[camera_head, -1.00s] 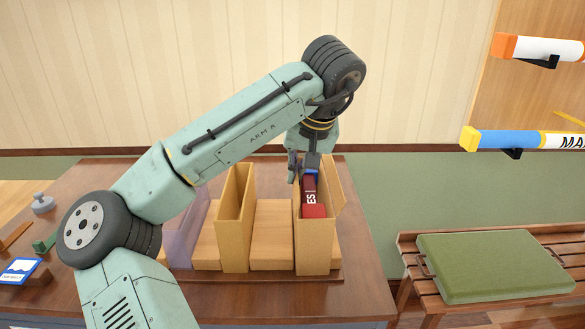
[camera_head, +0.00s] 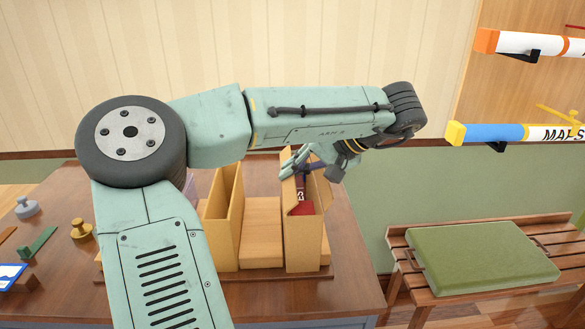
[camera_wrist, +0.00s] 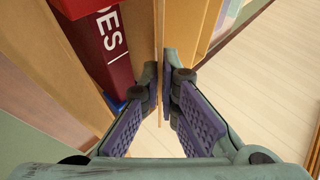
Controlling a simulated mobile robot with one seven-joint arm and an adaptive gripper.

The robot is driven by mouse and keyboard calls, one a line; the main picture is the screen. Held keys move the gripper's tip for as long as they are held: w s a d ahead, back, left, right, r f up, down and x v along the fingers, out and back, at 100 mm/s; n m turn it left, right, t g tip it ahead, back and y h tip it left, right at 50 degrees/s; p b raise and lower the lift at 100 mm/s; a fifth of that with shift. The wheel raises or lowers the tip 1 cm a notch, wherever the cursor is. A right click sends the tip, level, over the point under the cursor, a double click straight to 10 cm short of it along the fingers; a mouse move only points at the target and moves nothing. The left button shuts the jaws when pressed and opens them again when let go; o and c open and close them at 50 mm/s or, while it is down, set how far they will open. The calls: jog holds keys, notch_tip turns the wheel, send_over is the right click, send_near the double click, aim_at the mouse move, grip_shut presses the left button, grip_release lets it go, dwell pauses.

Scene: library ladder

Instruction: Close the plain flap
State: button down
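A tall light-wood box (camera_head: 304,245) stands at the right end of the row, open at the top. A dark-red and red book block (camera_head: 302,208) sits inside; its lettering shows in the wrist view (camera_wrist: 110,42). A plain wooden panel (camera_head: 321,190) angles out at the box's right rear and looks like the open flap. My gripper (camera_head: 289,172) is at the box's top left. In the wrist view its two purple-padded fingers (camera_wrist: 160,88) lie either side of a thin wooden panel edge (camera_wrist: 160,30). I cannot tell whether this is flap or wall, or if they grip.
Another open wooden box (camera_head: 225,220) and a low wooden block (camera_head: 262,240) stand to the left. A bench with a green cushion (camera_head: 480,258) is at the right. Small items, including a brass weight (camera_head: 81,229), lie on the table's left.

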jog(key=c, duration=2.3)
grip_release()
jog(key=o, duration=0.5)
jog(key=shift+c, duration=0.2)
